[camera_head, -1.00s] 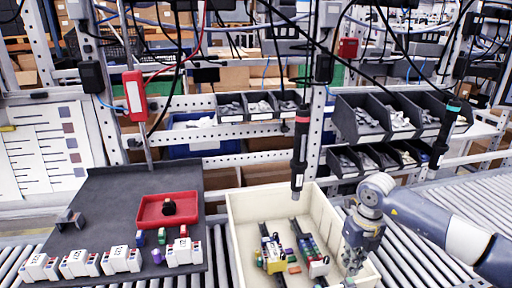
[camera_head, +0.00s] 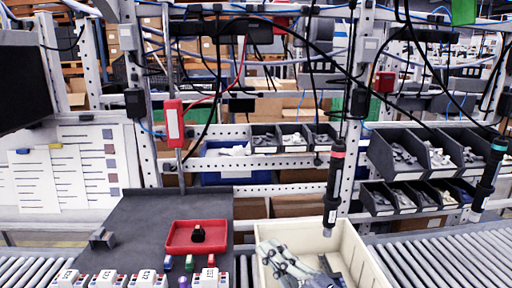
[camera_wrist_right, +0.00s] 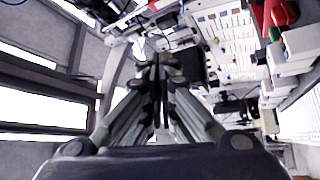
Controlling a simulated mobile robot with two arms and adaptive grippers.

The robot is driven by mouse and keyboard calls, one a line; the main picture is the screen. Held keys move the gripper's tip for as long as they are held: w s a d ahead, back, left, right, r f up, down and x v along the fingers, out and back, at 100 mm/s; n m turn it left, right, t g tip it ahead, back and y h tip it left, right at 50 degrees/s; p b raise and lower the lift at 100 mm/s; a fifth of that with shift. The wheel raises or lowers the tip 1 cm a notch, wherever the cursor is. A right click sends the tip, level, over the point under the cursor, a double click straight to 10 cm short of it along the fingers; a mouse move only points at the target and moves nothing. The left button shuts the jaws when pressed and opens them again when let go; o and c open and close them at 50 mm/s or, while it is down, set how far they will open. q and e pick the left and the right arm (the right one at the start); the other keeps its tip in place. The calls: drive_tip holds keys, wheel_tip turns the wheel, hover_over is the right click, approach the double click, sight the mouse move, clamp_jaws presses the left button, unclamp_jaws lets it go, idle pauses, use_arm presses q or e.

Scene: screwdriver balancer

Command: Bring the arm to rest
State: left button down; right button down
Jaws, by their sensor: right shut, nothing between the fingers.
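My right gripper (camera_head: 272,252) shows in the head view at the bottom centre, over the left part of the cream bin (camera_head: 352,246). It also shows in the right wrist view (camera_wrist_right: 157,68), where its fingers are shut together with nothing between them. My right arm comes in from the bottom edge and hides much of the bin's inside. A black screwdriver (camera_head: 334,185) hangs upright on a cable above the bin, apart from my gripper. My left gripper is not in view.
A dark mat (camera_head: 150,212) left of the bin carries a red tray (camera_head: 182,244) with a small black part, and several white modules (camera_head: 108,279). A second hanging screwdriver (camera_head: 489,178) is at the far right. Roller conveyor (camera_head: 440,258) lies right of the bin.

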drive_tip(key=s+d+f+m+g+h, duration=0.2)
drive_tip(key=s+d+f+m+h, duration=0.1)
drive_tip(key=d+f+m+h, duration=1.2)
drive_tip(key=s+d+f+m+g+y, duration=0.1)
drive_tip(key=s+f+m+g, duration=0.1)
drive_tip(key=s+f+g, duration=0.75)
drive_tip(key=s+d+f+m+g, duration=0.1)
drive_tip(key=s+f+m+g, duration=0.15)
drive_tip(key=s+f, duration=0.75)
drive_tip(key=s+f+b, duration=0.2)
drive_tip(key=s+f, duration=0.1)
drive_tip(key=f, duration=0.9)
drive_tip(key=s+f+b, duration=0.1)
drive_tip(key=s+f, duration=0.2)
drive_tip(key=f, duration=1)
drive_tip(key=s+d+f+g+b, duration=0.1)
drive_tip(key=s+d+f+b, duration=0.1)
drive_tip(key=s+f, duration=1.4)
wheel_tip(320, 180, down, 3)
drive_tip(key=shift+s+d+r+g+b, duration=0.1)
drive_tip(key=shift+s+d+g+b, duration=0.2)
drive_tip(key=shift+d, duration=0.2)
